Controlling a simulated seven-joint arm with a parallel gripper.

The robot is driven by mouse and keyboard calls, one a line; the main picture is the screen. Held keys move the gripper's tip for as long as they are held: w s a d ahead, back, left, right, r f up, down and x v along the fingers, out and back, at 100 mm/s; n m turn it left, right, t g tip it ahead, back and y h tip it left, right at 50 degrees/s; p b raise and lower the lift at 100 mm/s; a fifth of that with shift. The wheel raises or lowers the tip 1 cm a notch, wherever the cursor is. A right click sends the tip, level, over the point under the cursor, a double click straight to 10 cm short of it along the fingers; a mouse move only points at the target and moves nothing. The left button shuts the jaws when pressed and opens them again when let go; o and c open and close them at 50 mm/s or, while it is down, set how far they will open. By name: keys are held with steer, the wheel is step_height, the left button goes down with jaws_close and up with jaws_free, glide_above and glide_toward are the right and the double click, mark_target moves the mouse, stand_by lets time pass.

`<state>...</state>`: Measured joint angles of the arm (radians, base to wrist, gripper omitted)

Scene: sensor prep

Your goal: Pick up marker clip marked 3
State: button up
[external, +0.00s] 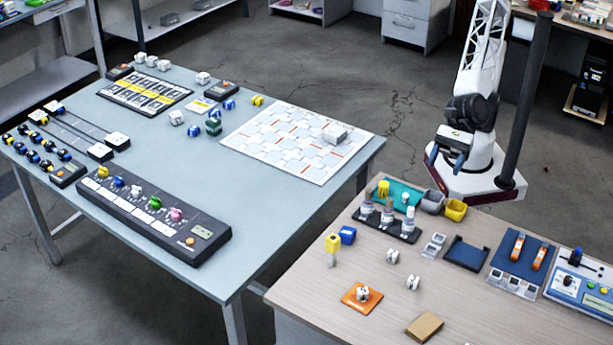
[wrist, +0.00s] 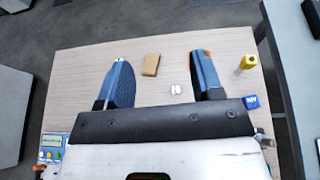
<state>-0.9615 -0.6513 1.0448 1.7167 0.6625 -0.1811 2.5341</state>
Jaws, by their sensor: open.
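Small white clips with dark marks stand on the wooden table in the external view: one clip (external: 392,255), another clip (external: 413,282) nearer the front, and a third clip (external: 362,294) on an orange pad (external: 375,304). The numbers are too small to read, so I cannot tell which is marked 3. In the wrist view a white clip (wrist: 176,89) shows between my fingers, well below them. My gripper (wrist: 163,64) is open and empty, with blue fingers. In the external view my gripper (external: 455,154) hangs beyond the table's far edge.
A tan block (external: 424,326), a yellow-topped marker (external: 332,247) and a blue block (external: 347,235) stand near the clips. A dark rack (external: 388,228) with upright items, a blue tray (external: 467,253) and a control panel (external: 580,284) are also on this table. A grey table (external: 265,240) stands left.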

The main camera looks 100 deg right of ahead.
glide_toward(415, 277)
steer(key=shift+f+x, duration=0.25)
steer(key=shift+x, duration=0.95)
steer(key=shift+s, duration=0.1)
steer(key=shift+x, duration=1.25)
steer(key=shift+x, duration=2.6)
steer(key=shift+d, duration=0.1)
steer(key=c, duration=1)
